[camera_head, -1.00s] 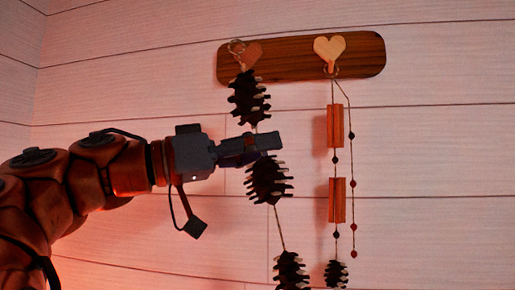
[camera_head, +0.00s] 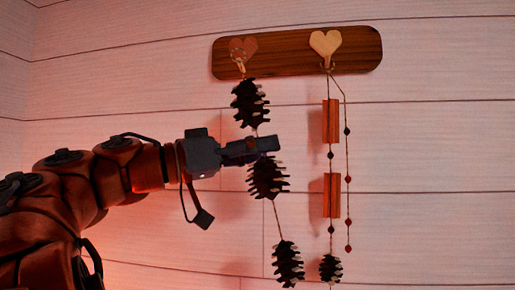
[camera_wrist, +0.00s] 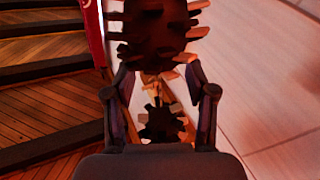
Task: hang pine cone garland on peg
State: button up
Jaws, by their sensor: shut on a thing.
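The pine cone garland (camera_head: 249,104) hangs nearly upright, with dark cones spaced along a cord. Its top ring (camera_head: 239,63) overlaps the lower part of the left heart peg (camera_head: 243,46); whether it is seated around the peg I cannot tell. My gripper (camera_head: 268,146) comes from the left and is shut on the garland between the top cone and the second cone. In the wrist view a large cone (camera_wrist: 155,38) fills the top centre, and another cone (camera_wrist: 160,124) shows between the fingers. The exact grasp is partly hidden.
The wooden peg board (camera_head: 290,62) is on a pale plank wall. Its right heart peg (camera_head: 325,43) holds another hanging string with wooden blocks (camera_head: 332,120) and beads, close to the garland's right. Wooden steps (camera_wrist: 45,90) show in the wrist view.

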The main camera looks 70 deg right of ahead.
jog(key=shift+w+d+f, duration=0.1)
jog(key=shift+d+f, duration=0.05)
jog(key=shift+d, duration=0.7)
jog(key=shift+w+d+f, duration=0.1)
jog(key=shift+d+f, duration=0.1)
jog(key=shift+d, duration=0.6)
jog(key=shift+w+d+f, duration=0.1)
jog(key=shift+d+f, duration=0.05)
jog(key=shift+d, duration=0.7)
jog(key=shift+b, duration=0.3)
